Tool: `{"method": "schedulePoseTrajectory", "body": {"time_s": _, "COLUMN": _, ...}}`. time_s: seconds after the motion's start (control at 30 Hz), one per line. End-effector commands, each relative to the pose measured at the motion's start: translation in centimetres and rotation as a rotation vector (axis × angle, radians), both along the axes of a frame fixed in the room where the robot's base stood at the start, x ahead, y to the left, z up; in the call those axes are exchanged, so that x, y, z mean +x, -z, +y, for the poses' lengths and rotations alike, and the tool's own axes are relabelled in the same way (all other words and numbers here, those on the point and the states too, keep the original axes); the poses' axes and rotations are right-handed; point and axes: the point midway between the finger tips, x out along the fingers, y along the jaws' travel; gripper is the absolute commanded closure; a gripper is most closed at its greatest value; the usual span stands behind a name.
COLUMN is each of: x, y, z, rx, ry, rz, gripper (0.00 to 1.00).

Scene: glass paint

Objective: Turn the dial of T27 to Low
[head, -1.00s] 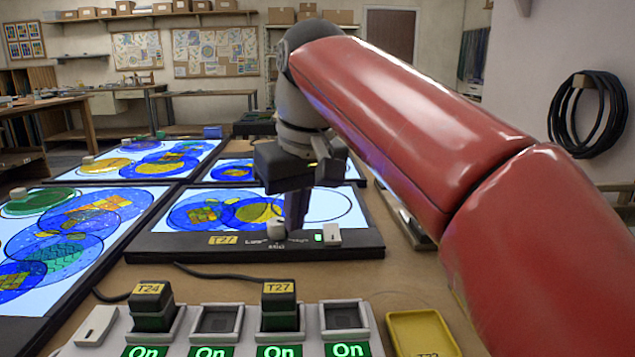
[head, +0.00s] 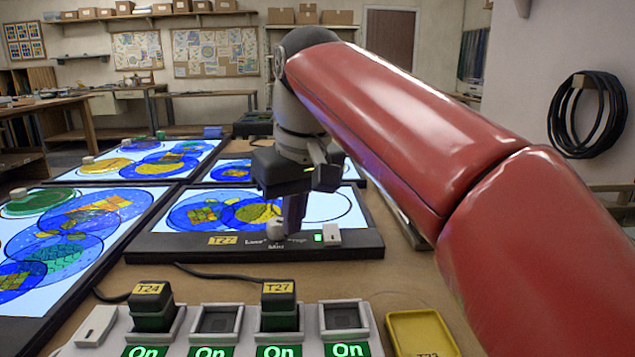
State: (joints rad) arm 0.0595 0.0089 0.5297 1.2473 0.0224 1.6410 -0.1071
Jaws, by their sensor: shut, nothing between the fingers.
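The T27 light panel (head: 170,246) is a black-framed lit panel with blue and yellow glass circles on it. Its yellow T27 label (head: 222,240) is on the front frame. The small pale dial (head: 275,229) sits on that frame beside printed setting words, with Low to its left and Mid below it; the right-hand word is partly hidden. My gripper (head: 292,230) points down, shut and empty, with its fingertips right at the dial's right side. I cannot tell whether they touch. The dial's pointer direction is too small to read. A white switch (head: 332,237) with a green light is to the right.
A socket strip (head: 193,347) in front holds a T24 plug (head: 152,306) and a T27 plug (head: 278,305), with green On signs. A yellow tray (head: 424,335) lies at right. Other lit panels (head: 75,235) stand left and behind.

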Motion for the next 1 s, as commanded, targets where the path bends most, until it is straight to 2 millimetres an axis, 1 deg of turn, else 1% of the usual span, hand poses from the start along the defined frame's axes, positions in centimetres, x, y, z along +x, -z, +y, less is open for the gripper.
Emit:
{"method": "schedulePoseTrajectory", "body": {"time_s": 0.37, "x": -0.4, "y": -0.2, "z": 0.4, "rx": 0.003, "ry": -0.001, "rz": -0.003, "gripper": 1.00}}
{"method": "schedulePoseTrajectory", "body": {"time_s": 1.0, "x": -1.1, "y": 0.0, "z": 1.7, "rx": 0.002, "ry": -0.001, "rz": -0.002, "gripper": 1.00}}
